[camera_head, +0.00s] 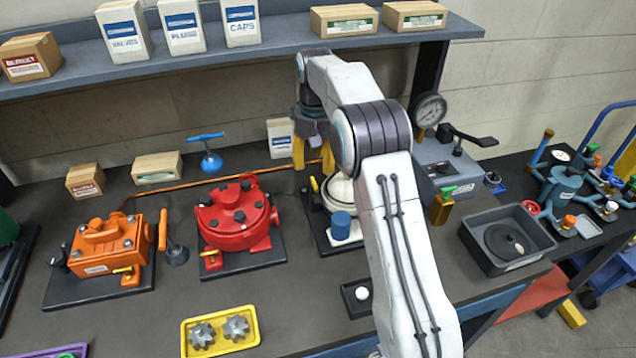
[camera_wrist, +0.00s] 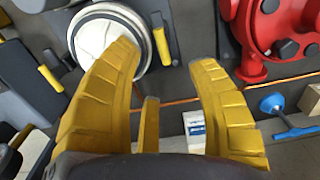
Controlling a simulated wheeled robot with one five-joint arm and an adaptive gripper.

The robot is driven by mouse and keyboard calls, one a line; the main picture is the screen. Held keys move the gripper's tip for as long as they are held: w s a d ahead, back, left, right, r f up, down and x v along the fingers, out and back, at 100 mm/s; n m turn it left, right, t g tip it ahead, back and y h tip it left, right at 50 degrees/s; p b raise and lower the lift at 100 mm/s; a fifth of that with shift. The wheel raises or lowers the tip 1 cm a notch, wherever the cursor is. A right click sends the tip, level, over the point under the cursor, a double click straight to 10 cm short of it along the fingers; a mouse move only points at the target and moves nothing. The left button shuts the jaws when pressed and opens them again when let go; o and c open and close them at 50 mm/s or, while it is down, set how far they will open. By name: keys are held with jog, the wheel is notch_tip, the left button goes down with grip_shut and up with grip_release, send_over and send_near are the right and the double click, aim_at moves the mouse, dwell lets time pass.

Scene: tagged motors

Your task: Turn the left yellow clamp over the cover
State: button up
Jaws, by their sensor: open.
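A round white cover (camera_head: 342,191) sits on a dark base plate (camera_head: 318,238), partly hidden behind my arm in the head view. In the wrist view the cover (camera_wrist: 95,35) is at the upper left, partly behind a finger. The left yellow clamp (camera_head: 314,185) stands just left of the cover. In the wrist view this clamp (camera_wrist: 162,46) shows beside the cover, apart from its rim, between my fingertips in the picture. My gripper (camera_head: 312,158) hangs above and behind the cover, its yellow fingers (camera_wrist: 165,58) open and empty. Another yellow handle (camera_wrist: 50,78) shows beyond the cover's other side.
The red pump (camera_head: 236,215) stands left of the cover plate. A blue T-handle (camera_head: 208,152) and a small white box (camera_head: 280,138) stand behind. A blue cylinder (camera_head: 340,224) is in front of the cover. The shelf (camera_head: 270,37) runs above the bench's back.

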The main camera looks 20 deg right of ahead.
aim_at(316, 183)
jog(key=shift+w+f, duration=0.1)
jog(key=shift+f, duration=3.8)
grip_shut()
